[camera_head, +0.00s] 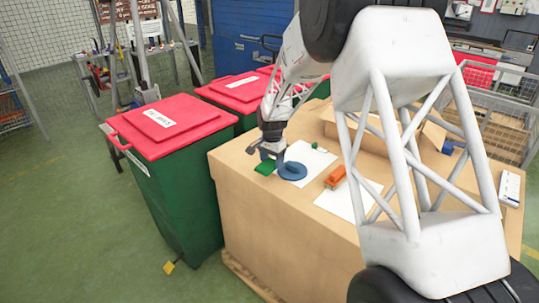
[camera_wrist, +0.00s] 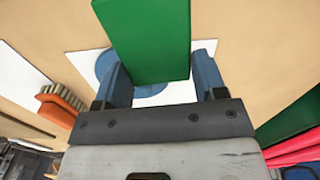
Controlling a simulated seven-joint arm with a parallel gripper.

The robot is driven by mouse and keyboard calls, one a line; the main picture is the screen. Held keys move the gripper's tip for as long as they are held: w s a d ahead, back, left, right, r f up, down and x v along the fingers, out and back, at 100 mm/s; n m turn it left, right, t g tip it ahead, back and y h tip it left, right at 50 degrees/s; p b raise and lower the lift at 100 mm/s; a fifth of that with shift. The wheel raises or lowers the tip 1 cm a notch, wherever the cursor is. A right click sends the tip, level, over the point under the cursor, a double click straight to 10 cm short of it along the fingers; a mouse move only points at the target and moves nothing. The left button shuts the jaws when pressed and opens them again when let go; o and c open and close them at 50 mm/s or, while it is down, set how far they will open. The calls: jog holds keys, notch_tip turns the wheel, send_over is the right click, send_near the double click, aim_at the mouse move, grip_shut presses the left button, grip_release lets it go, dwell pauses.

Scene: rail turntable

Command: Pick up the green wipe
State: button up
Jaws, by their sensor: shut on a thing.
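The green wipe (camera_head: 265,167) is a flat green rectangle near the left edge of the cardboard-coloured box top (camera_head: 240,160). In the wrist view the wipe (camera_wrist: 150,40) sits between the two blue fingers of my gripper (camera_wrist: 163,72). My gripper (camera_head: 268,156) is shut on the wipe and points down beside a blue round piece (camera_head: 293,171). The blue piece (camera_wrist: 104,63) is partly hidden behind the wipe in the wrist view. I cannot tell whether the wipe touches the box top.
White sheets (camera_head: 346,204) lie on the box top. An orange brush (camera_head: 335,177) and a small green piece (camera_head: 314,146) lie nearby. An open cardboard box (camera_head: 345,125) stands behind. Green bins with red lids (camera_head: 165,125) stand to the left, close to the box.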

aim_at(274, 168)
jog(key=shift+s+d+r, duration=0.1)
jog(key=shift+s+d, duration=0.1)
jog(key=shift+s, duration=0.8)
jog(key=shift+s+d+r, duration=0.1)
jog(key=shift+s+d, duration=0.05)
jog(key=shift+s, duration=0.85)
jog(key=o, duration=0.3)
jog(key=shift+c, duration=1.1)
jog(key=w+d+r, duration=0.7)
jog(key=d, duration=0.2)
jog(key=shift+d, duration=0.15)
